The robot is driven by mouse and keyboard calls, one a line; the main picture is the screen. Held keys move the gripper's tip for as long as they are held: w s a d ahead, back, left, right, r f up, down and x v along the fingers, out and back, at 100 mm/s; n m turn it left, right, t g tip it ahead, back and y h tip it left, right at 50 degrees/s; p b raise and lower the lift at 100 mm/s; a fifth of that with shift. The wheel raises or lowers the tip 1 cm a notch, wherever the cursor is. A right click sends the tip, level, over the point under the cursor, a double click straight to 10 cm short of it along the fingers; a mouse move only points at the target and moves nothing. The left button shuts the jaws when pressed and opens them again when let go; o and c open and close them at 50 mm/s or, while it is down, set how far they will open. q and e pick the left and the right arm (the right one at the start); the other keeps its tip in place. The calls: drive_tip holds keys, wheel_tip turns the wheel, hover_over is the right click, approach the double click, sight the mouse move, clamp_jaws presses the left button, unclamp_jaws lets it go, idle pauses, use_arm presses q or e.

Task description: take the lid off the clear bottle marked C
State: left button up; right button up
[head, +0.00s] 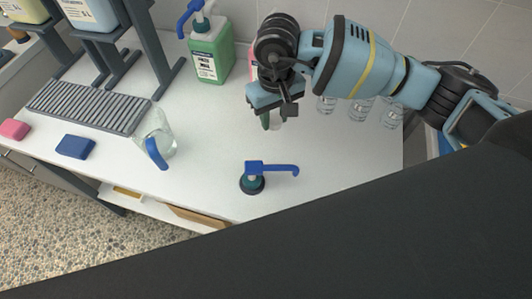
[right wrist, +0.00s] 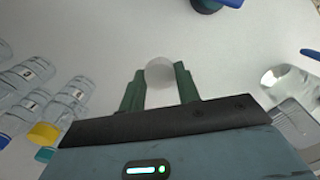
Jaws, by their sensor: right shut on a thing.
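My right gripper (head: 271,122) is above the white counter, left of the clear bottles. Its green fingers, also in the right wrist view (right wrist: 160,90), are shut on a whitish, translucent round piece (right wrist: 160,72). I cannot tell for sure whether this is a lid. Several clear bottles stand at the right in the head view, one of them here (head: 358,108). In the right wrist view they are at the left, with a yellow lid (right wrist: 43,133) and a blue lid (right wrist: 5,140) visible. Their marks are too small to tell which is C. My left gripper is not in view.
A green pump bottle (head: 210,55) stands behind. A loose blue-handled pump top (head: 252,183) is at the front. A clear jug (head: 158,138) with a blue handle, a blue sponge (head: 75,147) and a grey rack (head: 85,107) are at the left. The middle counter is clear.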

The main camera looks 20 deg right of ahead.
drive_tip(key=shift+w+a, duration=0.1)
drive_tip(key=shift+f, duration=0.4)
hover_over(273, 147)
wheel_tip(273, 147, down, 5)
drive_tip(key=shift+a+f, duration=0.1)
drive_tip(key=shift+f, duration=0.5)
wheel_tip(273, 147, down, 2)
drive_tip(key=shift+f, duration=0.1)
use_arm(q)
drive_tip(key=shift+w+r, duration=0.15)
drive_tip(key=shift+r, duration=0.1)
use_arm(e)
drive_tip(key=shift+f, duration=0.35)
